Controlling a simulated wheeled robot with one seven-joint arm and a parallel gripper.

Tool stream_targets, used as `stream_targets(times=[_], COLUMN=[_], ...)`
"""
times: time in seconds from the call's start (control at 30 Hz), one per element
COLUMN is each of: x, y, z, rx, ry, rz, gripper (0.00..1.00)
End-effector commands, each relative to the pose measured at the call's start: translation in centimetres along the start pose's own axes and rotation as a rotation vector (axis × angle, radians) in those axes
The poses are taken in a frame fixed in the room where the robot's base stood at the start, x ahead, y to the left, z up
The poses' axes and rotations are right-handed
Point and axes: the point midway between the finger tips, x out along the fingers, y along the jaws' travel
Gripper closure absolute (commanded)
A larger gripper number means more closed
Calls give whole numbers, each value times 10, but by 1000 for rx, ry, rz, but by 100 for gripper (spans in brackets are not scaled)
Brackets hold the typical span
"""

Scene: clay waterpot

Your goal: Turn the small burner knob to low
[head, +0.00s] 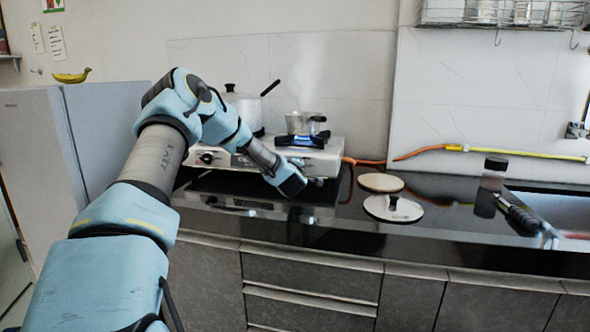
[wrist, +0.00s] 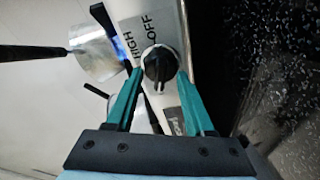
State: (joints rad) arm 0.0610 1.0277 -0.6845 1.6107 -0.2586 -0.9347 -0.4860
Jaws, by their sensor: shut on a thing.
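The small burner knob (wrist: 159,64) is black and round with a raised grip bar. It sits on the stove's metal front panel, beside the printed words OFF and HIGH. A small white mark shows at its lower edge in the wrist view. The two teal fingers of my gripper (wrist: 160,73) are on either side of the knob and shut on it. In the head view, the dark end of my arm (head: 290,184) is at the right front of the stove (head: 318,163), and the knob is hidden behind it. A blue flame (wrist: 121,50) burns at the small burner.
A small pot (head: 305,122) with a dark handle sits over the flame. A larger white pot (head: 244,108) stands at the left, above another knob (head: 207,157). A yellow hose (head: 500,152) runs behind.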

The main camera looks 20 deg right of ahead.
Motion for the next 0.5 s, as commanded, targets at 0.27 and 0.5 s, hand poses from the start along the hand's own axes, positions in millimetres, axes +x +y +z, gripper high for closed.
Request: stream_targets(times=[0.27, 0.5], x=[0, 0], y=[0, 0], z=[-1, -1], rx=[-4, -4], ry=[2, 2], rz=[-2, -1], gripper=[100, 32])
